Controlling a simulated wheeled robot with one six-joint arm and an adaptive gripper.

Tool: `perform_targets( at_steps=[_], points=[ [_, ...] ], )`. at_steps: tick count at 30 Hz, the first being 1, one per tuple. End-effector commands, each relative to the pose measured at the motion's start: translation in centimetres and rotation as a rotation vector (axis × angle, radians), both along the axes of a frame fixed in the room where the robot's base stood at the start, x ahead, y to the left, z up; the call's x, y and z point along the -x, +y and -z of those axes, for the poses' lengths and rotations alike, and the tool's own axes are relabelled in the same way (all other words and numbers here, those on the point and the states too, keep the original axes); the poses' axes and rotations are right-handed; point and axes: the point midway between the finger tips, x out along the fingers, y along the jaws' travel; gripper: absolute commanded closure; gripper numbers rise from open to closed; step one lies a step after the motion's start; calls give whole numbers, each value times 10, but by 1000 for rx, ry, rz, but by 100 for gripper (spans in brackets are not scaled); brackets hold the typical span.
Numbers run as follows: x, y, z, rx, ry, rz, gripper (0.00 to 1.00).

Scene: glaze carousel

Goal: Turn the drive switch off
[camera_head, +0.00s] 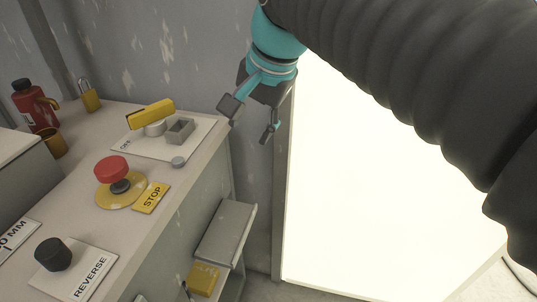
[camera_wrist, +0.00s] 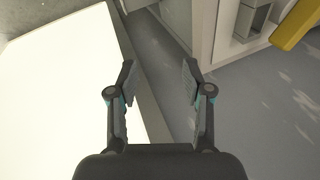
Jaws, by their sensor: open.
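The drive switch has a yellow handle (camera_head: 151,114) on a pale plate (camera_head: 190,150) at the back of the console, with the word OFF by the plate's left end. Its handle also shows at the upper right of the wrist view (camera_wrist: 296,27). A small grey block (camera_head: 180,131) stands on the plate just right of the handle. My gripper (camera_head: 251,120) is open and empty, to the right of the plate and apart from the switch. In the wrist view my gripper's fingers (camera_wrist: 159,80) are spread with nothing between them.
A red STOP button (camera_head: 111,170) and a black REVERSE knob (camera_head: 53,254) sit on the console (camera_head: 150,225) nearer me. A red bottle (camera_head: 35,108) and a padlock (camera_head: 89,98) stand at the back left. A bright white panel (camera_head: 370,180) fills the right side.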

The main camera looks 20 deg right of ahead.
Motion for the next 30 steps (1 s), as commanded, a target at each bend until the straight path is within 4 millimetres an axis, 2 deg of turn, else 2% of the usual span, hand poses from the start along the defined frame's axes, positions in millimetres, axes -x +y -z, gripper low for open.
perform_targets(
  at_steps=[21, 30],
  points=[
    [65, -45, 92, 278, -160, -377, 50],
    [77, -52, 112, 342, -185, -461, 50]
  ],
)
